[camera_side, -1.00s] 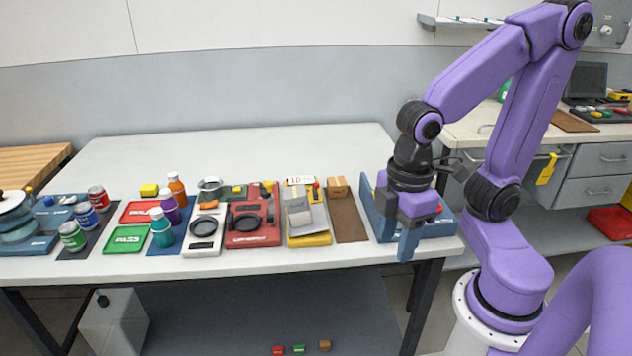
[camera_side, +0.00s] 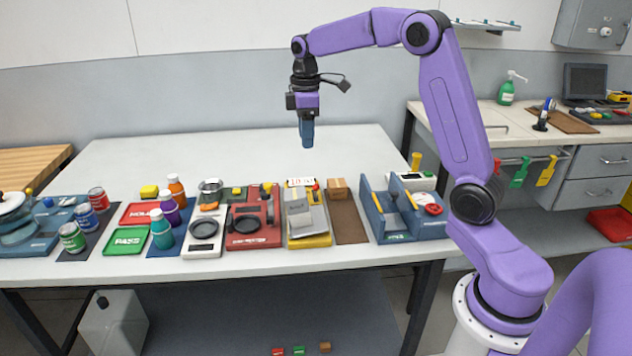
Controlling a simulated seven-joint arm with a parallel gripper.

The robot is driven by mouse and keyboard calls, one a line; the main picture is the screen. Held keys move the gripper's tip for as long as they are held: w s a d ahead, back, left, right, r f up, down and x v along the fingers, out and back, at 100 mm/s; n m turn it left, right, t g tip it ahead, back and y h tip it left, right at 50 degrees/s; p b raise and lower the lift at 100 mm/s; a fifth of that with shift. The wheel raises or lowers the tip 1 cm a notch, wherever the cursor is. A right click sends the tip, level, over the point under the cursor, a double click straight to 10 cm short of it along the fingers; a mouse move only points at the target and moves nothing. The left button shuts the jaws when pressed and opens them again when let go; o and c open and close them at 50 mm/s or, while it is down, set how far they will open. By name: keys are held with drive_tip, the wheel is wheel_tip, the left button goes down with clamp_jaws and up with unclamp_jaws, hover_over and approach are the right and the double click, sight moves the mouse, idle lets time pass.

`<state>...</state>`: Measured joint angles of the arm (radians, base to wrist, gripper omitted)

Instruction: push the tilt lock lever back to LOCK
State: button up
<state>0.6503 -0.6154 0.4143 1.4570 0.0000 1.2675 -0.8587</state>
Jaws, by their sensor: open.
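No lever marked LOCK can be read at this size, so I cannot tell which part is the tilt lock lever. A blue fixture (camera_side: 378,214) stands at the table's right end, with upright walls, yellow strips and a red round part (camera_side: 433,209). Behind it a white box (camera_side: 418,181) carries an upright yellow handle (camera_side: 416,161). My gripper (camera_side: 307,143) is open and empty, pointing down high above the table's middle, apart from everything. Its fingers are seen nearly edge-on.
A red station (camera_side: 262,238), a grey-and-yellow station (camera_side: 308,228), a white scale (camera_side: 203,246), bottles (camera_side: 162,238), cans (camera_side: 72,241) and red and green trays (camera_side: 125,240) line the front edge. The table's back half (camera_side: 210,155) is clear.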

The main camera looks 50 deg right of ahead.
hover_over(316, 190)
drive_tip(key=f, duration=1.7)
drive_tip(key=shift+w+d+f, duration=0.3)
drive_tip(key=shift+d+f, duration=0.05)
drive_tip(key=shift+f, duration=0.05)
drive_tip(key=shift+c, duration=0.4)
clamp_jaws()
